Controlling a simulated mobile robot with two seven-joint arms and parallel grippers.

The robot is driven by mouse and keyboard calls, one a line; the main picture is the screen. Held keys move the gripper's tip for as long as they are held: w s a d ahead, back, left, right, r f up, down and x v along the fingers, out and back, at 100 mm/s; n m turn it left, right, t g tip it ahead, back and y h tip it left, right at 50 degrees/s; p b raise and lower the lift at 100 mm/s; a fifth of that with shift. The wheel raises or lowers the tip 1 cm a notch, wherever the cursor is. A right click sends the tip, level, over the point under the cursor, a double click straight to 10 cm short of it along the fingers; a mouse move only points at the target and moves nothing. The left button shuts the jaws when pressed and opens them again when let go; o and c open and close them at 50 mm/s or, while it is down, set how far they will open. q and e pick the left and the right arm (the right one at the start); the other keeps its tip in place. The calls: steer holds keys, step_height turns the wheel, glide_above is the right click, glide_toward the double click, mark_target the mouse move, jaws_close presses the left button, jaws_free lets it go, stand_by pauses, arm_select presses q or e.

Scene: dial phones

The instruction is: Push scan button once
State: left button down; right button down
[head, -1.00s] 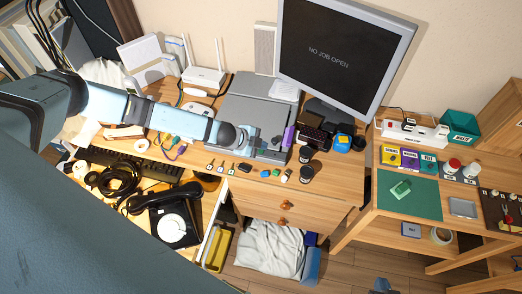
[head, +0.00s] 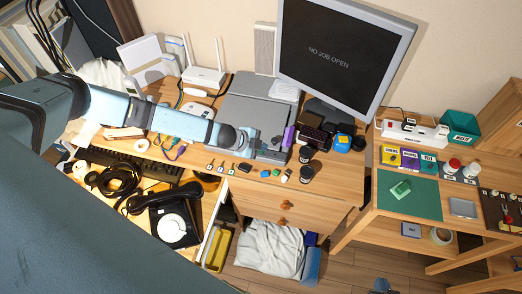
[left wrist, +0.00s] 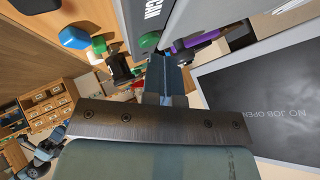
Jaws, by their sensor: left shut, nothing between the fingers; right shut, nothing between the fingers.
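The grey scanner (head: 258,112) lies flat on the desk before the monitor. In the left wrist view its edge (left wrist: 185,22) carries white lettering, partly cut off, and a round green button (left wrist: 149,40) beside it. My left gripper (head: 278,143) is shut and empty at the scanner's front right part. In the left wrist view its closed fingers (left wrist: 167,62) point at the scanner edge, close beside the green button; I cannot tell whether they touch. In the head view the gripper hides the button. A small part of my right gripper (head: 381,287) shows at the bottom edge, low and away from the desk.
The monitor (head: 340,50) reads "NO JOB OPEN". A purple object (head: 289,136) stands close to my left gripper. A black dial phone (head: 175,222) is at the lower left.

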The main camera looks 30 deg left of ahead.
mark_target(261, 152)
arm_select(q)
steer(key=shift+f, duration=0.4)
stand_by(0.7)
steer(key=shift+r+p, duration=0.85)
steer(key=shift+p, duration=0.05)
step_height(261, 152, up, 3)
steer(key=p, duration=0.3)
steer(key=shift+r+p, duration=0.35)
steer(key=shift+r, duration=0.65)
